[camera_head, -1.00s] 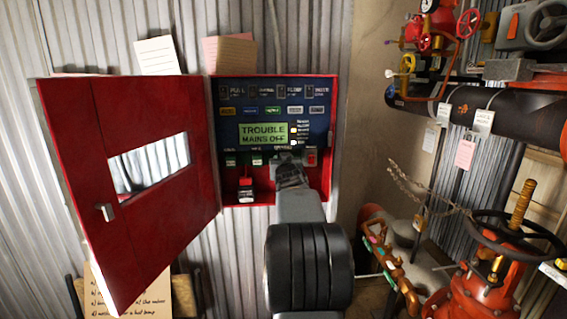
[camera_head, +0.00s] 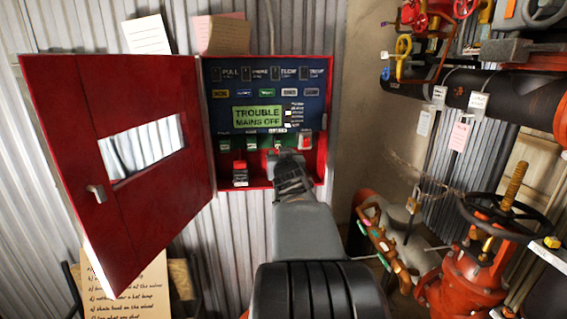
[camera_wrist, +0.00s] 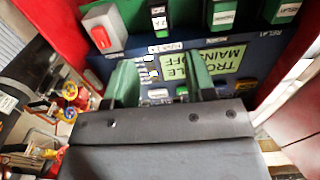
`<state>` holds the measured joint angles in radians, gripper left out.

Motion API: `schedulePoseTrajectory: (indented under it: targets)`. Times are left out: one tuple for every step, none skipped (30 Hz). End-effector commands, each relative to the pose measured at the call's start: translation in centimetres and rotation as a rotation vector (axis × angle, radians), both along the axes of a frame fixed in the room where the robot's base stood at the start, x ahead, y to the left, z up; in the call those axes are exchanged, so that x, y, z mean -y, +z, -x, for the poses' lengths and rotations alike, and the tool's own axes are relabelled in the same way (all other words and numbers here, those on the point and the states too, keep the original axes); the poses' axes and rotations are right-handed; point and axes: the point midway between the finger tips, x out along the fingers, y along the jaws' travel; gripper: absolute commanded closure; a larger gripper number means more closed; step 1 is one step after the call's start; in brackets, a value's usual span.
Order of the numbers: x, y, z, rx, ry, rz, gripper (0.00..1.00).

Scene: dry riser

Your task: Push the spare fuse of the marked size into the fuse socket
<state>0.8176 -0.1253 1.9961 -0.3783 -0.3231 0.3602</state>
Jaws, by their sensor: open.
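The red alarm cabinet (camera_head: 326,75) stands open, with its panel reading "TROUBLE MAINS OFF" on a green display (camera_head: 258,116). My gripper (camera_head: 287,160) is in front of the lower right of the panel. In the wrist view my gripper (camera_wrist: 162,72) shows two green-lined fingers, apart, with no fuse visible between them. A row of small modules with white labels runs below the display, including a green one (camera_head: 255,143) and a red-and-white one (camera_head: 305,141). I cannot tell which part is the fuse socket. No spare fuse can be made out clearly; a small red-and-black item (camera_head: 240,172) sits low in the cabinet.
The cabinet's red door (camera_head: 125,215) swings out to the left. Pipes and a red valve with a black handwheel (camera_head: 505,212) stand at the right. Paper notes hang around the cabinet. A written card (camera_head: 135,290) is at the lower left.

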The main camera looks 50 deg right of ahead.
Motion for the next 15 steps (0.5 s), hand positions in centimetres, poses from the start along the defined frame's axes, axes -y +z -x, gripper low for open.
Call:
schedulePoseTrajectory:
  targets:
    - [-0.5, 0.0, 0.6, 0.0, -0.001, 0.001, 0.5]
    - [-0.7, 0.1, 0.9, 0.001, -0.001, 0.001, 0.5]
    - [-1.0, 0.1, 1.2, 0.001, -0.001, 0.001, 0.5]
    - [-1.2, 0.1, 1.5, 0.001, -0.001, 0.0, 0.5]
    - [-1.4, 0.0, 1.7, 0.0, -0.001, 0.0, 0.5]
    - [-1.6, 0.0, 1.9, 0.0, 0.0, 0.0, 0.5]
    - [-1.7, 0.0, 2.0, 0.0, 0.0, 0.0, 0.5]
    - [-1.8, 0.0, 2.1, 0.001, 0.0, 0.001, 0.5]
    - [-1.9, 0.0, 2.2, 0.0, 0.0, 0.0, 0.5]
    - [-1.9, 0.0, 2.3, -0.001, 0.0, -0.001, 0.5]
    - [-2.0, 0.0, 2.3, -0.001, 0.0, -0.001, 0.5]
    - [-2.0, -0.1, 2.4, -0.001, 0.0, -0.001, 0.5]
    - [-2.0, -0.1, 2.4, -0.001, 0.0, -0.001, 0.5]
    - [-2.0, -0.1, 2.4, -0.001, 0.0, -0.001, 0.5]
    - [-2.0, -0.1, 2.4, -0.001, 0.0, -0.001, 0.5]
